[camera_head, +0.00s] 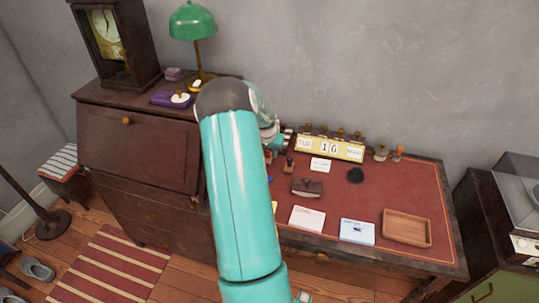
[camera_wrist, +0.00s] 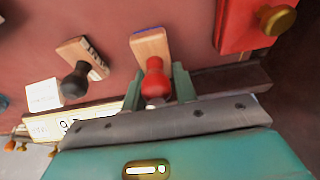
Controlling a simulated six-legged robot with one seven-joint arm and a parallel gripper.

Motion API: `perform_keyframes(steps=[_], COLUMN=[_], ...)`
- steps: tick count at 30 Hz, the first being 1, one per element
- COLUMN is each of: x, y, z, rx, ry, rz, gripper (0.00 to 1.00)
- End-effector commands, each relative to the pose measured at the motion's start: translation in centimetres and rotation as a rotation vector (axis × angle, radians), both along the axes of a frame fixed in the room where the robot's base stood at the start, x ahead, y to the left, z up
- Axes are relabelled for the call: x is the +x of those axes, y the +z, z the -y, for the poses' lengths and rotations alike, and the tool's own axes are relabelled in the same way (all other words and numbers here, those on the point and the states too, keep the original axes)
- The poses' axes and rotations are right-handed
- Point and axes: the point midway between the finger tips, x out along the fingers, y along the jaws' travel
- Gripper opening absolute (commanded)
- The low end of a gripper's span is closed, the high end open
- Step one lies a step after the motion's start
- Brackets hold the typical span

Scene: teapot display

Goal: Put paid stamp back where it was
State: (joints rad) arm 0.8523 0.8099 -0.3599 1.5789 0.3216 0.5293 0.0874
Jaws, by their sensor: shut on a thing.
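My gripper (camera_wrist: 158,88) is shut on a stamp with a red knob and a pale wooden block (camera_wrist: 150,44). No lettering shows on it, so I cannot read whether it says paid. The fingers are on either side of the knob. I cannot tell whether the block touches the desk. In the head view my arm hides the held stamp, and the gripper (camera_head: 272,135) shows only in part, left of the calendar. A similar stamp with a black knob (camera_wrist: 75,82) is to the left in the wrist view.
A flip calendar (camera_head: 329,148) stands at the back of the red-topped desk (camera_head: 340,190). Two small handled items (camera_head: 398,153) are to its right. A dark blotter (camera_head: 307,187), cards (camera_head: 307,218) and a wooden tray (camera_head: 407,228) lie in front. A red box with a brass knob (camera_wrist: 278,19) is near the gripper.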

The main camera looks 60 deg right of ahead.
Motion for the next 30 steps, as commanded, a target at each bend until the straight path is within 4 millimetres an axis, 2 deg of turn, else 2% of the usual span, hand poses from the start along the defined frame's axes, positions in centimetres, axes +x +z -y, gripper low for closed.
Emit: perform_keyframes(steps=[1, 3, 19, 20, 22, 30], x=[0.0, 0.0, 0.0, 0.0, -0.1, -0.5], y=[-0.9, -1.5, -2.4, -2.4, -2.4, -2.7], z=[-0.1, -0.1, -0.1, -0.1, -0.1, -0.1], rx=[0.003, 0.002, 0.001, 0.001, 0.002, 0.005], ry=[0.000, 0.000, 0.000, 0.000, -0.001, -0.004], rz=[-0.001, 0.000, 0.000, 0.000, -0.002, -0.008], gripper=[0.08, 0.08, 0.08, 0.34, 0.48, 0.50])
